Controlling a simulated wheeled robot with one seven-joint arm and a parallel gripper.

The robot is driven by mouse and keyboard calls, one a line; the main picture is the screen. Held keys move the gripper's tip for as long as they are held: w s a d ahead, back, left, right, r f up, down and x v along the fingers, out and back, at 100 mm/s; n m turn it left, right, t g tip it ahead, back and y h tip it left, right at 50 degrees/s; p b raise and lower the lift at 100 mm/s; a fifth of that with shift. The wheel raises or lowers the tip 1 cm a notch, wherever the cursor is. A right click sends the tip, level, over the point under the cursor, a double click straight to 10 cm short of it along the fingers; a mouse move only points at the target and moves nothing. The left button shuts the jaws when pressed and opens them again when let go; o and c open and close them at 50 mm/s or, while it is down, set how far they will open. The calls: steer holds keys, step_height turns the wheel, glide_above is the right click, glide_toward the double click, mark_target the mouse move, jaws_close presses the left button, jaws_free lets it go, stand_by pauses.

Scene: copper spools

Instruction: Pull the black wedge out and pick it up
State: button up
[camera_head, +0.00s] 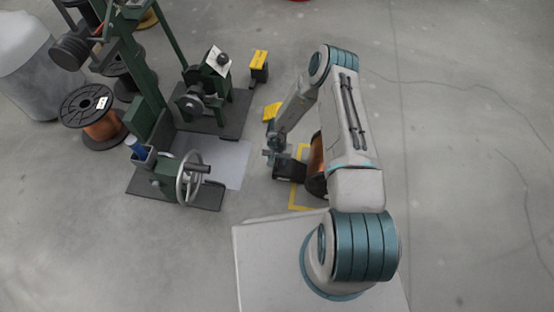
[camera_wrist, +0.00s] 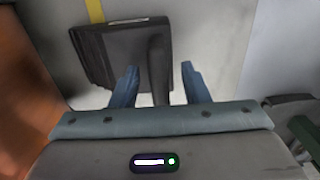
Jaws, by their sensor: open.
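My gripper (camera_wrist: 160,78) is open, one finger on each side of that part. I cannot tell whether either finger touches it. The spool's copper side (camera_wrist: 25,90) fills the left of the wrist view.
A green machine with a handwheel (camera_head: 190,178) stands on dark base plates to the left. Another copper spool (camera_head: 98,122) and a grey bin (camera_head: 35,70) are far left. The floor to the right is clear.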

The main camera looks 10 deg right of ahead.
step_height(320, 180, up, 14)
steer(key=p, duration=0.6)
